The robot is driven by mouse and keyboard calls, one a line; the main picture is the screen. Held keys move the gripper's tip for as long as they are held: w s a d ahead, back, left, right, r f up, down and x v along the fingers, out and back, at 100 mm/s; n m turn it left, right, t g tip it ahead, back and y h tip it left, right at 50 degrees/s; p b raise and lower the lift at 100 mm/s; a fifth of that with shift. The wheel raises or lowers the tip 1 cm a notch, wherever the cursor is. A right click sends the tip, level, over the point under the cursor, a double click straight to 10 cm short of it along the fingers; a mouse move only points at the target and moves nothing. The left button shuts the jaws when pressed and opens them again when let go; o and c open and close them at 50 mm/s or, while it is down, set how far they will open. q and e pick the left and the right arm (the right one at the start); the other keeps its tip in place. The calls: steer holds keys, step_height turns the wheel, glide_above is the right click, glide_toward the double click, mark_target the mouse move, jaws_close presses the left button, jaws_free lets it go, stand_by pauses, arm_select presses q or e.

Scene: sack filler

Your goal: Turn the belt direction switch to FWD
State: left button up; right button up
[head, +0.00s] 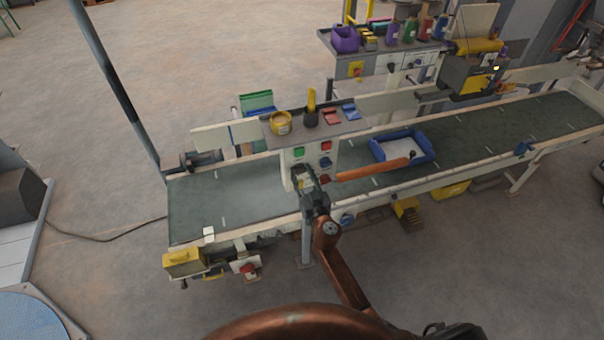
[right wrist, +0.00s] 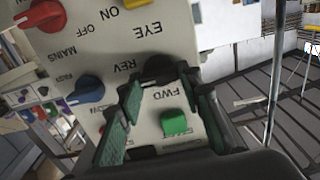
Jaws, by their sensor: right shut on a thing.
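The control panel (head: 311,158) stands at the near side of the conveyor and shows close up in the right wrist view (right wrist: 110,55). The belt direction switch is a black knob (right wrist: 160,68) between the printed words REV and FWD. My right gripper (head: 302,176) is at the panel's front. In the wrist view its green-padded fingers (right wrist: 162,85) are shut on the black knob, one on each side. The fingers hide part of the knob, and I cannot tell which word its pointer faces. My left gripper is not in view.
A green button (right wrist: 174,122), a blue knob (right wrist: 86,90) and a red knob (right wrist: 42,15) sit close around the switch. A blue tray (head: 430,150) with white contents is on the belt (head: 490,127). An orange bar (head: 370,170) lies right of my gripper.

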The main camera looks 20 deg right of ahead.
steer(key=shift+n, duration=0.4)
steer(key=n+b, duration=0.1)
steer(key=n, duration=0.2)
steer(key=shift+a+f+n, duration=0.1)
steer(key=shift+n, duration=0.2)
steer(key=n, duration=0.4)
steer(key=shift+n, duration=0.3)
steer(key=n, duration=0.4)
steer(key=shift+a+f+n+b, duration=0.1)
steer(key=shift+n+b, duration=0.2)
steer(key=shift+b, duration=0.1)
steer(key=shift+n, duration=2.2)
steer(key=shift+f, duration=0.1)
steer(key=o, duration=1.2)
steer(key=shift+c, duration=0.2)
